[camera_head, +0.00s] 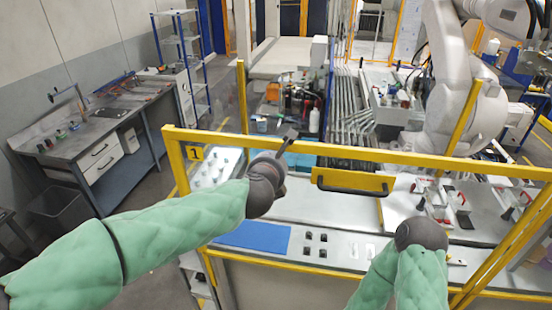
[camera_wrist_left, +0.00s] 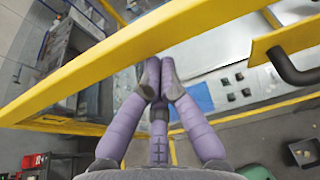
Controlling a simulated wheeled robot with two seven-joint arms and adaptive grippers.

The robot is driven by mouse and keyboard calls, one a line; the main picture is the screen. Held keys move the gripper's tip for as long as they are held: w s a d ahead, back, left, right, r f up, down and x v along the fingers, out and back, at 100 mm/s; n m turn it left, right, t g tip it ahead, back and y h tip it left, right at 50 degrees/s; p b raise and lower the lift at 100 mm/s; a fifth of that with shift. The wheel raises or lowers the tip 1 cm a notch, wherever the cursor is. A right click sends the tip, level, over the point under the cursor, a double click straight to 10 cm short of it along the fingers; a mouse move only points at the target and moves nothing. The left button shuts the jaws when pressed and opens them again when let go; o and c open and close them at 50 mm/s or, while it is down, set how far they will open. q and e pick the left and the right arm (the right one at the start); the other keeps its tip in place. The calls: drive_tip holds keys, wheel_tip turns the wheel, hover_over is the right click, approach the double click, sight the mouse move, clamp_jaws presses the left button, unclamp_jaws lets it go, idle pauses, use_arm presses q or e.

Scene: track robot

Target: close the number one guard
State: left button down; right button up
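The number one guard is a yellow frame with a "1" label (camera_head: 194,153) at its left corner. Its top bar (camera_head: 400,157) crosses the head view, and a yellow plate (camera_head: 375,181) with a black handle (camera_head: 350,190) hangs below it. The handle (camera_wrist_left: 292,68) is at the upper right of the left wrist view. My left gripper (camera_head: 291,138) is by the top bar, left of the handle and apart from it. Its fingertips (camera_wrist_left: 160,68) meet with nothing between them. My right gripper (camera_head: 421,204) is right of the handle; its fingers are too small to judge.
Behind the bar is a grey worktop with a blue mat (camera_head: 253,236) and several small black parts (camera_head: 315,244). A large white robot arm (camera_head: 455,80) stands at the back right. A workbench (camera_head: 95,135) is at the left, with floor between it and the guard.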

use_arm(q)
drive_tip(key=shift+r, duration=0.1)
drive_tip(key=v, duration=1.2)
drive_tip(key=w+a+f+m+g+y+b, duration=0.15)
drive_tip(key=f+m+b, duration=0.3)
drive_tip(key=f, duration=1.15)
drive_tip(key=w+a+f+m+g+b, duration=0.2)
drive_tip(key=a+f+m+b, duration=0.3)
drive_tip(key=f, duration=1.1)
drive_tip(key=w+a+f+m+g+y+b, duration=0.15)
drive_tip(key=f+m+b, duration=0.4)
drive_tip(key=f, duration=1.05)
drive_tip(key=s+a+f+m+g+h+b, duration=0.1)
drive_tip(key=s+f+m+g+b, duration=0.15)
drive_tip(key=s+f+m, duration=0.65)
drive_tip(key=s+a+f+m+g+h+b, duration=0.1)
drive_tip(key=s+f+g+b, duration=0.15)
drive_tip(key=f, duration=1.35)
drive_tip(key=s+f+m+g+h+b, duration=0.1)
drive_tip(key=s+f+m+g+b, duration=0.2)
drive_tip(key=s+f, duration=0.9)
drive_tip(key=s+m+b, duration=0.1)
drive_tip(key=m+b, duration=0.1)
drive_tip(key=shift+s+f+m+h, duration=0.2)
drive_tip(key=shift+f+m+h, duration=0.1)
drive_tip(key=shift+m, duration=0.1)
